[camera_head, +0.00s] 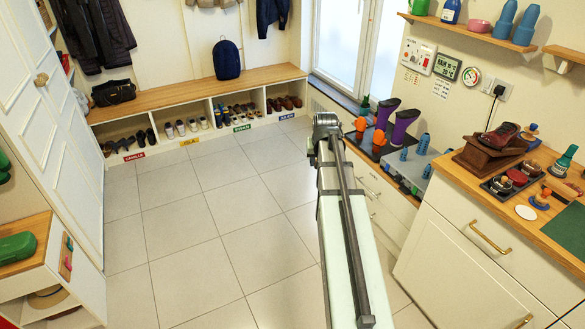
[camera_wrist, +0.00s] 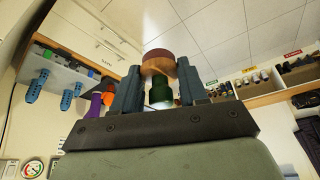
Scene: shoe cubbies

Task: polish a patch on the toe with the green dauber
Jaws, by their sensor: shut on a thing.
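In the wrist view my gripper (camera_wrist: 158,67) is shut on a dauber (camera_wrist: 160,90) with a dark green handle, a round wooden disc and a reddish-brown pad. The pad sticks out past the fingertips and touches nothing that I can see. In the head view my arm reaches out over the floor, and the gripper and dauber are hidden from sight. The brown shoe (camera_head: 501,137) sits on a dark wooden stand (camera_head: 488,158) on the right-hand counter, apart from my arm. I cannot make out a polished patch on its toe.
A dark tray (camera_head: 497,190) of tins and round-topped items is in front of the stand. A blue-based dauber (camera_head: 540,200), a white disc (camera_head: 525,212) and a green mat (camera_head: 570,230) lie nearby. Purple boots (camera_head: 404,127) stand left of the counter. The tiled floor is clear.

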